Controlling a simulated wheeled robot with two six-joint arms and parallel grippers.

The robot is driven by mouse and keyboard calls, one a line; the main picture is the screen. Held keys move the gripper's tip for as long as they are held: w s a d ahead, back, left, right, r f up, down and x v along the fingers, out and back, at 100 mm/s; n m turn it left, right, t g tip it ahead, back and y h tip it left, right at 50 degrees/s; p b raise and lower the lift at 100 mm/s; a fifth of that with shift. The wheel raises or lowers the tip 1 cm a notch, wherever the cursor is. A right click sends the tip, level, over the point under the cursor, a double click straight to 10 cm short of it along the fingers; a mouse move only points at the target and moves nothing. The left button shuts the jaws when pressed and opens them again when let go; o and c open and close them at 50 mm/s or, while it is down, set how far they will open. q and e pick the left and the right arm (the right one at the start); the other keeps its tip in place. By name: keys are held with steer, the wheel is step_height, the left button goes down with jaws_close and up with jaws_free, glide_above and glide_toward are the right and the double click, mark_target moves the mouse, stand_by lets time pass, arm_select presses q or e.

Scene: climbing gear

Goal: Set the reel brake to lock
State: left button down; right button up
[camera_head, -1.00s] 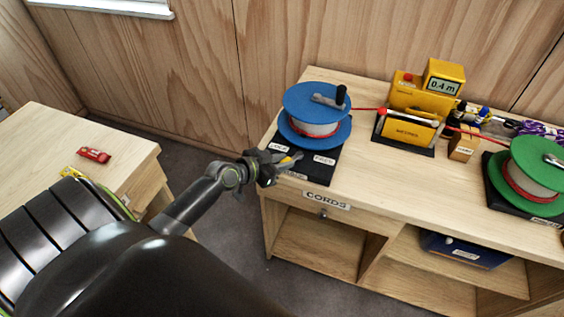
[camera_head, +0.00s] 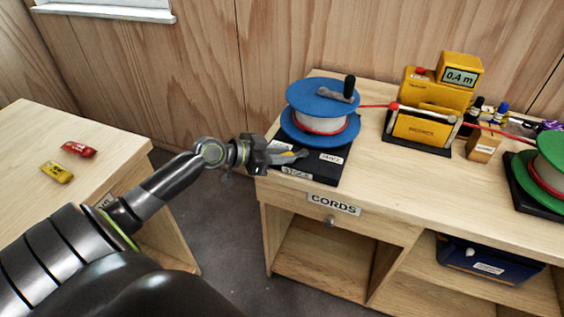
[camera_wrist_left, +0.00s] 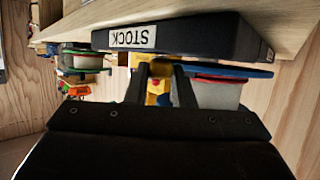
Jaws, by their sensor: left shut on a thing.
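The blue reel (camera_head: 322,96), wound with white and red cord and topped by a black-knobbed crank, stands on a black base (camera_head: 326,173). My left gripper (camera_head: 302,154) is at the base's left front, shut on the reel brake lever (camera_head: 286,151), a small yellowish piece mostly hidden by the fingers. A white label (camera_head: 331,158) lies right of the fingertips; its word is hard to read. In the left wrist view, upside down, the two fingers (camera_wrist_left: 161,70) reach by the base's edge (camera_wrist_left: 205,38) with its STOCK label. My right gripper is not in view.
A yellow meter (camera_head: 428,105) reading 0.4 m stands right of the reel, with a red cord running to it. A green reel (camera_head: 545,185) is at far right. The CORDS drawer (camera_head: 335,204) lies below. Red (camera_head: 79,149) and yellow (camera_head: 57,172) items lie on the left table.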

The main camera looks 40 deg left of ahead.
arm_select(q)
steer(key=shift+r, duration=0.1)
steer(key=c, duration=1.2)
jaws_free()
steer(key=shift+c, duration=0.2)
steer(key=shift+s+a, duration=0.2)
steer(key=p+v, duration=0.9)
steer(key=v, duration=0.7)
steer(key=shift+s+a+r, duration=0.25)
steer(key=shift+r, duration=0.1)
steer(key=shift+f, duration=0.1)
